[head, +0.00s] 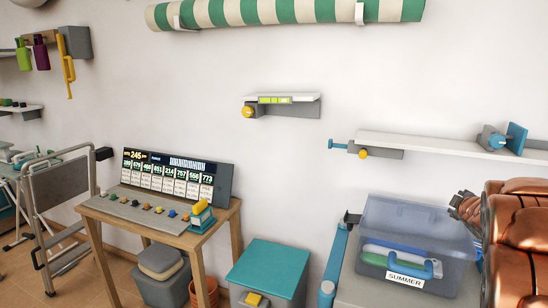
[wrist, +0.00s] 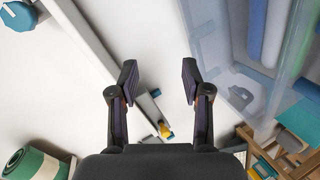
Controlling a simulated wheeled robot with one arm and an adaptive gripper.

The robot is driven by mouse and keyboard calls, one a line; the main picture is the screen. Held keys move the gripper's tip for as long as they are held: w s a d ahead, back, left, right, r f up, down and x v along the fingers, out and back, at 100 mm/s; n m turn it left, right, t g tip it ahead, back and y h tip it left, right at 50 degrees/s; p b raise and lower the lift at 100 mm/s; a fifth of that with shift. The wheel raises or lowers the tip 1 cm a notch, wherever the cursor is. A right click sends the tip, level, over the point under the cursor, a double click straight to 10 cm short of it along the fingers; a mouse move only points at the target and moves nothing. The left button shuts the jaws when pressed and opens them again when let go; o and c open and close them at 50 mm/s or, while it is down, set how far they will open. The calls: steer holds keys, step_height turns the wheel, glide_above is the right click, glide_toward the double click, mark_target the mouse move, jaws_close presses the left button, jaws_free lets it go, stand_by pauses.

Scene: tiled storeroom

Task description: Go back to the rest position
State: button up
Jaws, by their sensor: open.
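My gripper (wrist: 160,82) shows in the wrist view with its two dark fingers spread apart. It is open, and nothing is between the fingertips. The white wall (wrist: 155,35) lies behind the gap. A long white shelf (wrist: 85,42) runs diagonally behind the left finger. A clear storage bin (wrist: 234,85) is to the right of the right finger. No contact with either is visible. I cannot make out the gripper's fingers in the head view.
In the head view, the lidded bin marked SUMMER (head: 374,222) stands on a grey surface (head: 352,291) at right. The wall shelf (head: 436,145) is above it. A wooden desk (head: 160,232), teal box (head: 268,266) and folding ladder (head: 62,190) stand left. A striped roll (head: 290,10) hangs above.

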steer(key=s+a+f+m+g+y, duration=0.2)
steer(key=s+a+f+m+g, duration=0.1)
steer(key=s+a, duration=0.9)
steer(key=s+a+f+m+g+y, duration=0.1)
steer(key=s+a+f+m+g, duration=0.2)
steer(key=s+a, duration=0.9)
steer(key=s+a+f+m+g+y, duration=0.2)
steer(key=s+a+f+g, duration=0.4)
steer(key=s+a, duration=0.6)
steer(key=s+m+g, duration=0.1)
steer(key=s+g, duration=0.1)
steer(key=s, duration=0.8)
steer(key=shift+a+y, duration=0.3)
steer(key=shift+a, duration=0.05)
